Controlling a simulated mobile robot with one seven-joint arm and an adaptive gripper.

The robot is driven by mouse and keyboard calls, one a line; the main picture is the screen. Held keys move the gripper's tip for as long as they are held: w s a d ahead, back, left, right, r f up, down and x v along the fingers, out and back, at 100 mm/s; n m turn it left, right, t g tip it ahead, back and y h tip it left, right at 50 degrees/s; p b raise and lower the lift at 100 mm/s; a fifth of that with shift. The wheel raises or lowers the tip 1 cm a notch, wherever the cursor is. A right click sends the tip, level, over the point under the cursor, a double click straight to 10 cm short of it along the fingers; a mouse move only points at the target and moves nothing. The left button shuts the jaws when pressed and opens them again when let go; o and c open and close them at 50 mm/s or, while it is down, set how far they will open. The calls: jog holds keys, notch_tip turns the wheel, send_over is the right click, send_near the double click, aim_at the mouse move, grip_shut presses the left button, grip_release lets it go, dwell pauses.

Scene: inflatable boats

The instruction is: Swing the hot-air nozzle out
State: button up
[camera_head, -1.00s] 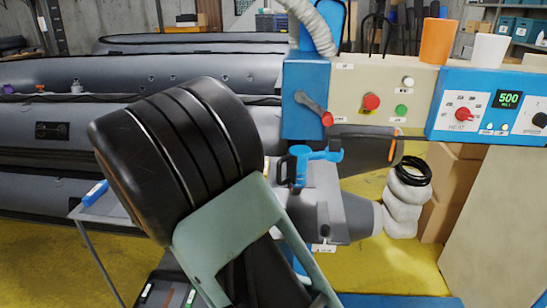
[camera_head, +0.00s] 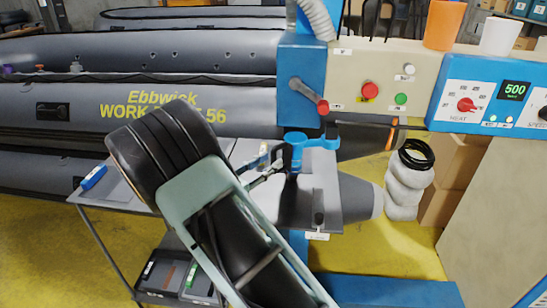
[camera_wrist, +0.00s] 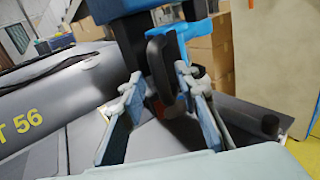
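The blue hot-air nozzle (camera_head: 312,141) sits under the machine's blue head, above a grey arm. A black loop handle (camera_wrist: 157,62) is on its left side and shows in the wrist view. My gripper (camera_wrist: 160,76) is open, with one finger on each side of the handle's lower part. I cannot tell whether either finger touches it. In the head view my gripper (camera_head: 268,164) is just left of the nozzle, and its fingers partly hide the handle.
A red-knobbed lever (camera_head: 322,107) hangs above the nozzle. The control panel (camera_head: 490,100) reads 500. A grey side table (camera_head: 125,193) stands to the left, with a grey boat (camera_head: 60,105) behind. White rolls (camera_head: 405,190) stand right of the grey arm.

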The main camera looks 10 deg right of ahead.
jog(key=shift+x, duration=1.4)
jog(key=shift+c, duration=0.6)
grip_shut()
